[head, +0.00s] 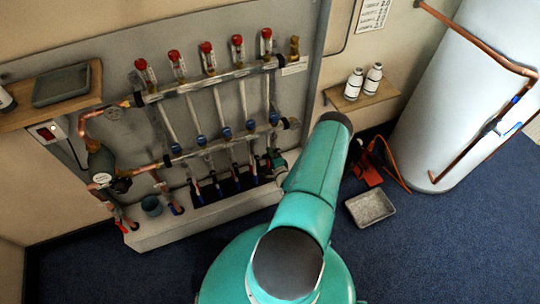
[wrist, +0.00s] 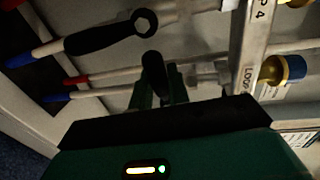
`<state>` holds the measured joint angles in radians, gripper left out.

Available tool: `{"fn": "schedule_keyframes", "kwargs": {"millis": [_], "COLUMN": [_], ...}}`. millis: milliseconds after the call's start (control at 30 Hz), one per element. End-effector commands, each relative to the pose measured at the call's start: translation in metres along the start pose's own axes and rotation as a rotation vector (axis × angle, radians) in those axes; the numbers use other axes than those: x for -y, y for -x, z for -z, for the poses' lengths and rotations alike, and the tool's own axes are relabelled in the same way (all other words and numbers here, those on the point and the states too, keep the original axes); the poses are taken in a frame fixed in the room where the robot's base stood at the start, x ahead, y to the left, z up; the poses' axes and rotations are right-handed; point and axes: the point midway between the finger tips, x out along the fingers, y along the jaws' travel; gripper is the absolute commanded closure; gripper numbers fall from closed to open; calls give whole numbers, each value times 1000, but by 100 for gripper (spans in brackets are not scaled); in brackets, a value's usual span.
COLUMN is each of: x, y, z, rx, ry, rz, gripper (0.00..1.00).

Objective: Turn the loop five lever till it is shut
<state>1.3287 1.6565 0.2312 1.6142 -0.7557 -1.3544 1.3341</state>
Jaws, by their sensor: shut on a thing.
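In the wrist view my gripper (wrist: 157,92) is shut on a short black lever (wrist: 154,68), the loop five lever by its place beside the "LOOP" label (wrist: 248,82). The lever points up out of the jaws, and its base is partly hidden by the fingers. It appears to stand across its pipe, but the exact angle is hard to tell. In the head view my gripper (head: 279,164) is at the right end of the manifold's lower bar (head: 215,143); the lever is too small to make out there.
Another black lever (wrist: 105,33) with a ring end lies close above in the wrist view, along its pipe. A blue and yellow cap (wrist: 284,69) is to the right. In the head view, a grey tray (head: 370,208) and red tool (head: 364,168) lie on the floor beside a white tank (head: 455,95).

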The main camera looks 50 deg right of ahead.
Motion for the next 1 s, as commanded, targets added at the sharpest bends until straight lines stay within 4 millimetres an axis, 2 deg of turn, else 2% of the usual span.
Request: {"fn": "schedule_keyframes", "kwargs": {"millis": [500,533,600,867,1000], "x": [3,3,3,2,2], "y": [0,0,0,0,7], "z": [-1,-1,-1,0,0], "rx": [4,4,4,3,3], "ry": [-27,-26,-26,-24,-23], "rz": [6,7,6,4,2], "gripper": [100,77,63,63,63]}}
